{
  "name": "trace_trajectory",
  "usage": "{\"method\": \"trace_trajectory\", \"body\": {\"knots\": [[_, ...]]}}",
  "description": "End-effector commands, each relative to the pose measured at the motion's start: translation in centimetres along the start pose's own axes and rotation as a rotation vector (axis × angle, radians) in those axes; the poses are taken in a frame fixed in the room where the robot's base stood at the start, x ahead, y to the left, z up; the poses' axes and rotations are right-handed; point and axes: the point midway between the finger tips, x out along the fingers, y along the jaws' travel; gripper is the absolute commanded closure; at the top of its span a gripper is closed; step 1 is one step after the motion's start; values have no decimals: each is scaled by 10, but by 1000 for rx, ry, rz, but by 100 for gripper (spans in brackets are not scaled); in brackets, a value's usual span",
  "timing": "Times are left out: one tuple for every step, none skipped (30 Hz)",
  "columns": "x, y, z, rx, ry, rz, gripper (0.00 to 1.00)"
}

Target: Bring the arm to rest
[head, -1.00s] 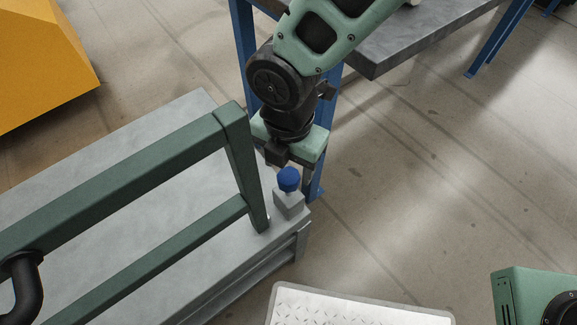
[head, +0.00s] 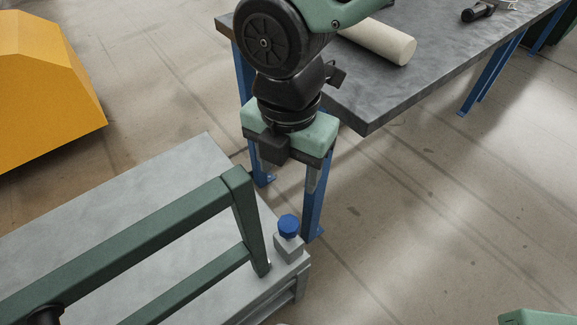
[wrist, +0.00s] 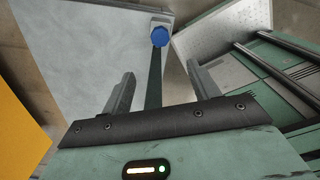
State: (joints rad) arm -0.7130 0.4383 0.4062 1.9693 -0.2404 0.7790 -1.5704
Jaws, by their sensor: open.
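My gripper (head: 290,184) points down in the head view, above and apart from the blue-topped grey block on the corner of the grey bench. Its two fingers are spread with nothing between them. The wrist view also shows the open fingers of my gripper (wrist: 160,88). In the wrist view the blue cap (wrist: 160,37) lies beyond the fingertips.
A green frame (head: 110,250) stands along the grey bench (head: 150,180). A dark-topped table (head: 440,60) on blue legs is behind my arm, with a pale cylinder (head: 385,42) on it. A yellow block (head: 45,90) stands far left.

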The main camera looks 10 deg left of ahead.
Motion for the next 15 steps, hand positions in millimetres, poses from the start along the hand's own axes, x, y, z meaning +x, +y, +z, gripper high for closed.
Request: {"method": "trace_trajectory", "body": {"knots": [[0,0,0,0,0,0,40],[0,0,0,0,0,0,40],[0,0,0,0,0,0,40],[0,0,0,0,0,0,40],[0,0,0,0,0,0,40],[0,0,0,0,0,0,40],[0,0,0,0,0,0,40],[0,0,0,0,0,0,40],[0,0,0,0,0,0,40],[0,-1,1,11,0,0,40],[-1,-3,1,29,0,1,40],[-4,-7,3,69,0,2,40],[-5,-12,4,112,1,2,40],[-7,-18,6,168,2,2,40],[-11,-28,8,261,4,2,40]]}}
